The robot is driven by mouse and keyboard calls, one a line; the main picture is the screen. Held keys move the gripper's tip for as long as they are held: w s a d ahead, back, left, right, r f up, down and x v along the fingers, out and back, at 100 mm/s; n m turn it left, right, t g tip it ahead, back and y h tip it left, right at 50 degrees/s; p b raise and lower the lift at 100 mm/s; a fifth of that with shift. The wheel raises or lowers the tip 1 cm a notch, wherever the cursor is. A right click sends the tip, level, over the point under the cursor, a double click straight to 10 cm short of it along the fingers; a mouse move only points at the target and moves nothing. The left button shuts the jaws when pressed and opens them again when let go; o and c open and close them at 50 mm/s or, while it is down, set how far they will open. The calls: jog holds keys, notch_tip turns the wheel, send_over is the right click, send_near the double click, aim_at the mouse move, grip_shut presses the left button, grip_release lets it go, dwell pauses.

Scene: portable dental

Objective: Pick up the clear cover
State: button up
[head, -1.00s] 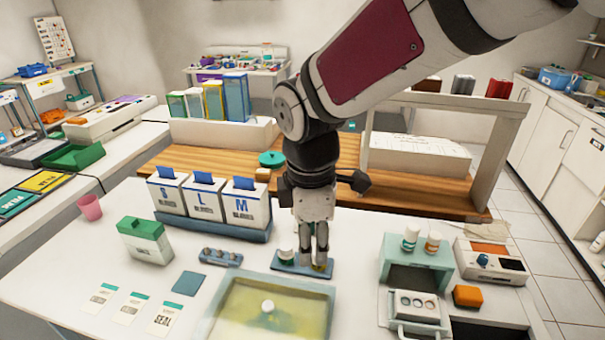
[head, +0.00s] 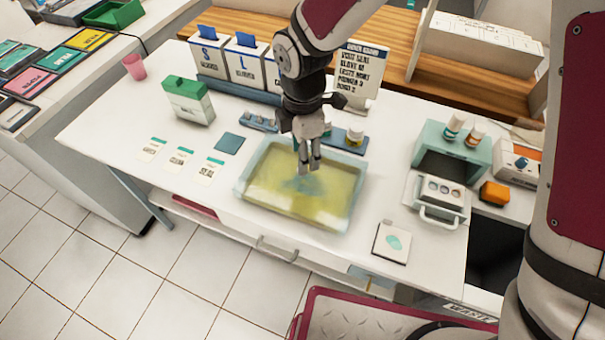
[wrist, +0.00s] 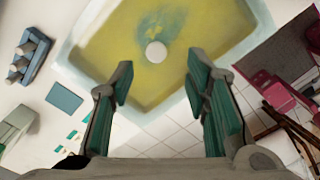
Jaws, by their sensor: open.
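The clear cover (head: 262,195) lies over a pale-rimmed, shallow tray with a yellow inside on the white table. Its round white knob (wrist: 156,52) shows in the wrist view, ahead of the space between my fingertips; in the head view my gripper hides it. My gripper (head: 309,168) points down over the cover. In the wrist view my gripper (wrist: 160,82) is open, with green-padded fingers apart and nothing between them. A blurred teal patch shows on or under the cover; I cannot tell what it is. I cannot tell the exact height of my fingertips above the knob.
A blue square (head: 229,144) and several cards lie left. A white pad (head: 391,243) and a teal-framed box unit (head: 438,195) are at right.

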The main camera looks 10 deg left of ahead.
jog(key=shift+w+f+p, duration=0.2)
jog(key=shift+f+p, duration=0.1)
jog(key=shift+f, duration=2.4)
jog(key=shift+c, duration=0.5)
jog(key=shift+a, duration=0.1)
grip_shut()
